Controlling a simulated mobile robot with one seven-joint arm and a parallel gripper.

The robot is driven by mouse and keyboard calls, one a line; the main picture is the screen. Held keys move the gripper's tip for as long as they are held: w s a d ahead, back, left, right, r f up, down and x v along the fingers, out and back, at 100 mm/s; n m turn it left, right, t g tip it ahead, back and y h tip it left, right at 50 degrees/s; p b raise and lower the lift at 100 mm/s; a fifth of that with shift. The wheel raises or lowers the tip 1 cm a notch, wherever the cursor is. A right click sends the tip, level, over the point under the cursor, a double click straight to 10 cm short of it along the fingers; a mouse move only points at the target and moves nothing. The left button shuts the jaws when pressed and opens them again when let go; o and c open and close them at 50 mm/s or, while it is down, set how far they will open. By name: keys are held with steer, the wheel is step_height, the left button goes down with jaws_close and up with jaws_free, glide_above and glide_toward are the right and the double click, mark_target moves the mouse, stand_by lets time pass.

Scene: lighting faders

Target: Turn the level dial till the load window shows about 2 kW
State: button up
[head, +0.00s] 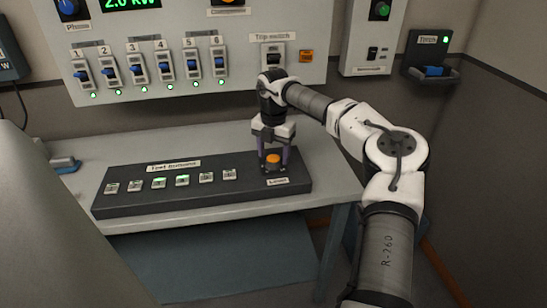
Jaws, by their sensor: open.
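The level dial (273,157) is an orange-topped knob at the right end of the dark console, above a label reading Level. My gripper (274,158) points down over it, with its purple fingers on the left and right sides of the knob. The jaws are open; whether the fingers touch the knob I cannot tell. The load window (131,4) is cut off by the top edge of the view. Its green digits read 2.something kW; the last digit looks like 0 or 6.
The console (140,205) lies on a grey table (225,130) and carries a row of small buttons, some lit green. The wall panel (180,45) holds numbered switches, a trip switch (273,57) and an orange button (306,56). A dark holder (432,70) hangs at right.

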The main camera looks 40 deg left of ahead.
mark_target(273, 158)
step_height(273, 158, up, 12)
steer(key=b, duration=0.1)
stand_by(0.6)
